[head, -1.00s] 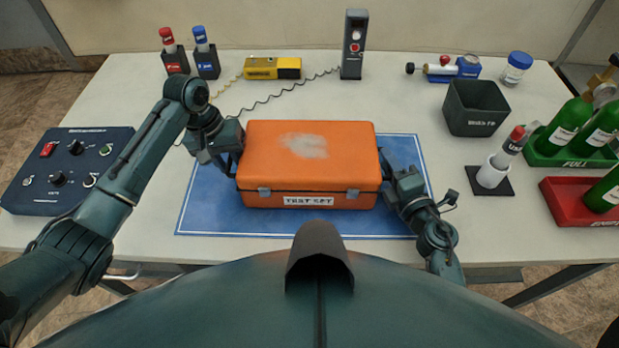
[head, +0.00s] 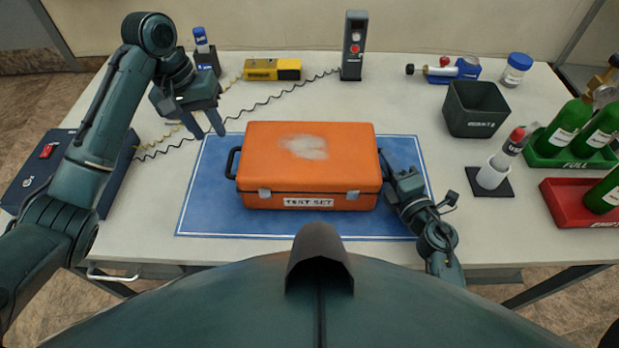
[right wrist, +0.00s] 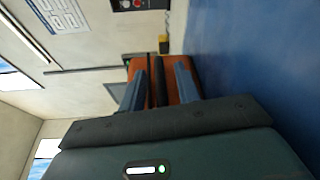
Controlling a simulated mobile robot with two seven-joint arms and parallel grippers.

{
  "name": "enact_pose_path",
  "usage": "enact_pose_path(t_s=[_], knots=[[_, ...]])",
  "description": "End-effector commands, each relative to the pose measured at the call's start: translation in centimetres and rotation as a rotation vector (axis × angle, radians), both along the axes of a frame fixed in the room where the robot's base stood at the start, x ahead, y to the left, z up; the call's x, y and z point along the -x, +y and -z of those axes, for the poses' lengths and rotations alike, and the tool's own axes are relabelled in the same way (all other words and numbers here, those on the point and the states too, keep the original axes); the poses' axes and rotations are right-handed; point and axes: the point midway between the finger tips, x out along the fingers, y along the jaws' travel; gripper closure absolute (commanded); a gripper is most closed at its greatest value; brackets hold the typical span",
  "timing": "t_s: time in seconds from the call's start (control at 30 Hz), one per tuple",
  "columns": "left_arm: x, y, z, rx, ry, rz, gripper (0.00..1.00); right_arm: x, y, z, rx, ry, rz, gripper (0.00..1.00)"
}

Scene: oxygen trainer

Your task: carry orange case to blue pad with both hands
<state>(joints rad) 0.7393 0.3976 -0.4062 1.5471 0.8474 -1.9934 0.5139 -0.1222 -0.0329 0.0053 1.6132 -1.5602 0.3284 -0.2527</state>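The orange case (head: 310,160) sits flat and closed on the blue pad (head: 285,225), within its outline. Its black left handle (head: 232,163) is free. My left gripper (head: 205,130) is open and empty, raised above and to the left of the case. My right gripper (head: 392,178) is at the case's right side. In the right wrist view, its fingers (right wrist: 158,88) are spread on either side of the black right handle (right wrist: 157,88), with orange showing in the gaps. The case also shows there behind the fingers (right wrist: 137,66).
A blue control box (head: 40,170) is partly hidden by my left arm. A yellow device (head: 272,69) and a black meter (head: 353,45) stand behind the pad.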

Motion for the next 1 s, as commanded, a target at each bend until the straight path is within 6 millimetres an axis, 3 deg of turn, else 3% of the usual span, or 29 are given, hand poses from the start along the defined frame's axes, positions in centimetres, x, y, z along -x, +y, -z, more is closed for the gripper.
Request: enact_pose_path(t_s=[0.23, 0.5, 0.7, 1.0], knots=[[0.0, 0.2, -0.6, -0.001, 0.001, 0.000, 0.68, 1.8, -0.6, 0.0, 0.002, 0.002, 0.000, 0.67], [0.0, 0.1, -0.6, -0.001, 0.001, 0.000, 0.68, 7.2, -2.4, -0.4, 0.001, 0.004, 0.001, 0.67], [0.0, 0.1, -0.6, -0.001, 0.001, 0.000, 0.68, 10.2, -3.4, -0.6, 0.001, 0.002, 0.000, 0.67], [0.0, 0.1, -0.6, -0.001, 0.001, 0.000, 0.68, 11.4, -3.8, -0.8, 0.000, -0.001, 0.000, 0.67]])
